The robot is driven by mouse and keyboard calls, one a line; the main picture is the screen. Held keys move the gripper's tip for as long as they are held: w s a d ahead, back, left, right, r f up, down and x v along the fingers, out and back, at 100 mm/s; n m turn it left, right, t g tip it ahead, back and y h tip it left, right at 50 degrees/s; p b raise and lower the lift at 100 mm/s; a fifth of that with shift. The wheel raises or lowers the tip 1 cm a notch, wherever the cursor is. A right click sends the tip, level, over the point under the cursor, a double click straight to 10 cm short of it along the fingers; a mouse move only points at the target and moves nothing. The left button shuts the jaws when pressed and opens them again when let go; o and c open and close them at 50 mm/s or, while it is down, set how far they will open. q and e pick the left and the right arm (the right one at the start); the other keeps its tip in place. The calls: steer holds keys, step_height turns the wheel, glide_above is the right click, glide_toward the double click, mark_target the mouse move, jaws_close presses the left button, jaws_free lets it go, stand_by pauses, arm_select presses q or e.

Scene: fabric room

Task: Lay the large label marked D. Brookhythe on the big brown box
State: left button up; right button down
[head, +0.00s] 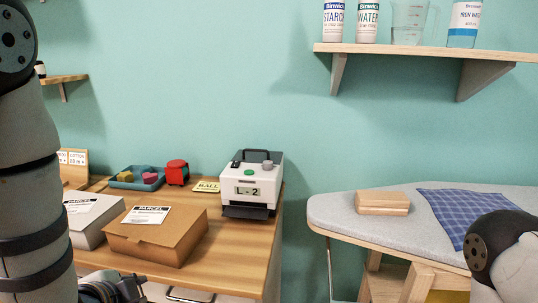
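The big brown box (178,240) sits near the front of the wooden table at the left. A white label (146,215) with a dark "PARCEL" header lies on its top; the name below is too small to read for sure. Part of my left gripper (118,289) shows at the bottom edge, in front of and below the brown box, apart from the label. Its fingers are cut off and dark, so I cannot tell whether it is open or holds anything. My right arm shows at the lower right, but its gripper is out of view.
A pale box (98,222) with another PARCEL label stands left of the brown box. Behind are a blue tray (122,183), a red round item (177,172), a yellow card (206,187) and a label printer (248,190). An ironing board (345,212) stands right, beyond a gap.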

arm_select(q)
steer(key=s+d+f+n+g, duration=0.2)
steer(key=s+f+n+g, duration=0.3)
steer(key=s+f, duration=0.75)
steer(key=s+d+f+n+g, duration=0.1)
steer(key=s+f+n+g, duration=0.1)
steer(key=s, duration=0.6)
steer(key=s+d+f+n+g+h, duration=0.1)
steer(key=s+d+f+n+g, duration=0.1)
steer(key=s+f, duration=0.4)
steer(key=s+n+g, duration=0.1)
steer(key=s+n, duration=0.1)
steer(key=s, duration=0.1)
steer(key=shift+d+n+h, duration=0.2)
steer(key=shift+n+h, duration=0.1)
steer(key=shift+s+f, duration=0.1)
steer(key=shift+s, duration=0.05)
